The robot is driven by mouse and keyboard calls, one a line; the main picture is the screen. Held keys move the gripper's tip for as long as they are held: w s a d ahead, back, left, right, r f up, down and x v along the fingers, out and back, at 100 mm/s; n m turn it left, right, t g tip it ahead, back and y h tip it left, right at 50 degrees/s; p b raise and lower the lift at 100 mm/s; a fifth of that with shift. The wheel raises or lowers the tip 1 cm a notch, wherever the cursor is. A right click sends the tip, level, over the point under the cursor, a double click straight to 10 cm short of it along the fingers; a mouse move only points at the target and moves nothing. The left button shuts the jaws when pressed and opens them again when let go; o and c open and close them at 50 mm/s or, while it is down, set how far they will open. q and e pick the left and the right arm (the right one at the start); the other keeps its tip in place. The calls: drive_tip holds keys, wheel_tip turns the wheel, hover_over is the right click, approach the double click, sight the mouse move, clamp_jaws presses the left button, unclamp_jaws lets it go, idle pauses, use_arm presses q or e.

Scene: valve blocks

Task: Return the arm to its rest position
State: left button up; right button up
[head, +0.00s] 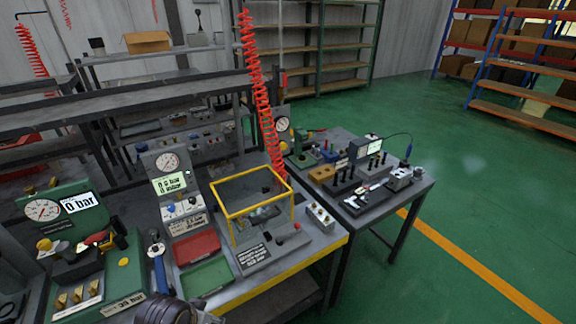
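A dark rounded part (166,309), which looks like a piece of one of my arms, shows at the bottom edge in front of the workbench. I cannot tell which arm it belongs to. No gripper fingers show in the head view, so both grippers are out of sight. A metallic valve block (262,214) appears to sit inside the yellow-framed enclosure (232,215) on the bench.
A red tray (195,247) and a green tray (206,277) lie left of the enclosure. A gauge panel (168,180) stands behind them. A green test station (125,275) is at left. A second bench (412,188) stands right. Green floor (480,200) beyond is clear.

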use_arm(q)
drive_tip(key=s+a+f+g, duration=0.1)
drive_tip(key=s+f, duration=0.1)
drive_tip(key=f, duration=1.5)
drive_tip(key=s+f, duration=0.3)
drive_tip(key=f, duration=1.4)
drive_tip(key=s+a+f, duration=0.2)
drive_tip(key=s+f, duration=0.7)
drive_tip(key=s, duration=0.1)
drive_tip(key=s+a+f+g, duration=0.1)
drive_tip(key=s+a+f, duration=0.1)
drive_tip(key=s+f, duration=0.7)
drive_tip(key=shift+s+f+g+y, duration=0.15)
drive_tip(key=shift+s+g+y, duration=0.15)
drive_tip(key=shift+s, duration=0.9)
